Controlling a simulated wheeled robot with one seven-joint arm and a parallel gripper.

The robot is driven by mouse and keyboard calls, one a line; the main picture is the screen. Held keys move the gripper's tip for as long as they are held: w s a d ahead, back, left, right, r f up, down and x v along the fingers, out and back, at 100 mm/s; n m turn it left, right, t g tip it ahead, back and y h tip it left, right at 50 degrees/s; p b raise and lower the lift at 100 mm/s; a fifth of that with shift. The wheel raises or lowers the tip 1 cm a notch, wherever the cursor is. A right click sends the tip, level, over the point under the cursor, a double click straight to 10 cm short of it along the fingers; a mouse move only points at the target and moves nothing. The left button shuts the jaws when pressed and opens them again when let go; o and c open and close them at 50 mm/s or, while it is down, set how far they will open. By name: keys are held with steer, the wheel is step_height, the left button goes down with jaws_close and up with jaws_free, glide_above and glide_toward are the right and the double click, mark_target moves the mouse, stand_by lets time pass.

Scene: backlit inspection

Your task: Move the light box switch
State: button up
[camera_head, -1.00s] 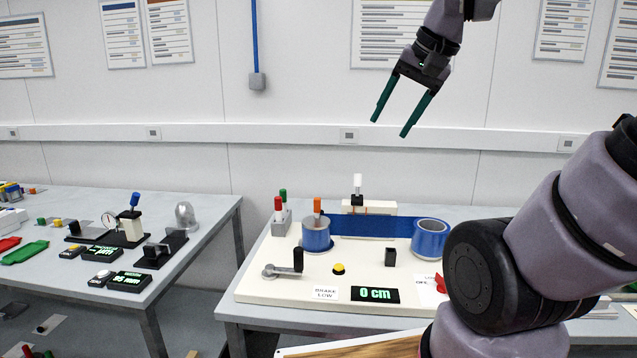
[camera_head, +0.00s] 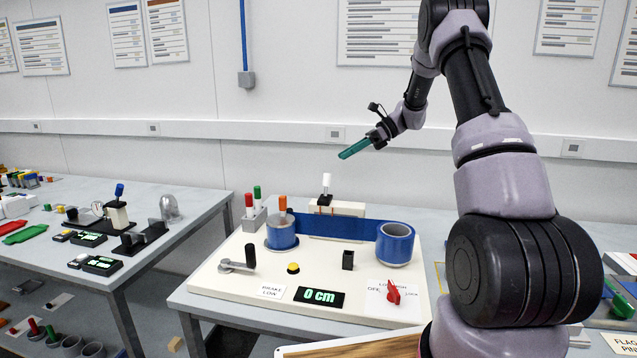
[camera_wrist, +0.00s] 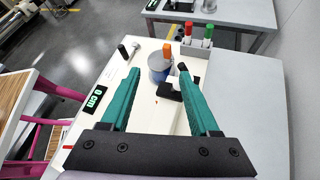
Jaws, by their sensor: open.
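A red rotary knob (camera_head: 393,291) sits on a white label plate at the front right of the cream board (camera_head: 215,281); the small print is only partly readable, with OFF on its left. A white-tipped lever (camera_head: 326,181) stands upright on a block at the board's back edge. I cannot tell from lettering which one is the light box switch. My gripper (camera_head: 354,149) is in the air above and behind the board, apart from everything. In the wrist view its two teal fingers (camera_wrist: 158,95) are spread with nothing held between them.
Blue spools (camera_head: 395,244) with a blue band, a yellow button (camera_head: 293,268), a crank (camera_head: 238,261) and a 0 cm display (camera_head: 319,296) share the board. Red and green handles (camera_head: 253,206) stand at its back left. Another bench (camera_head: 30,255) is on the left.

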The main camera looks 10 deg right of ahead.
mark_target(326, 185)
steer(key=w+d+f+m+y, duration=0.2)
steer(key=w+f+m, duration=0.15)
steer(key=f, duration=0.25)
steer(key=shift+n, duration=0.35)
steer(key=x, duration=1.1)
steer(key=shift+w+a+f, duration=0.1)
steer(key=shift+w+a, duration=0.05)
steer(key=shift+w, duration=0.2)
jaws_close()
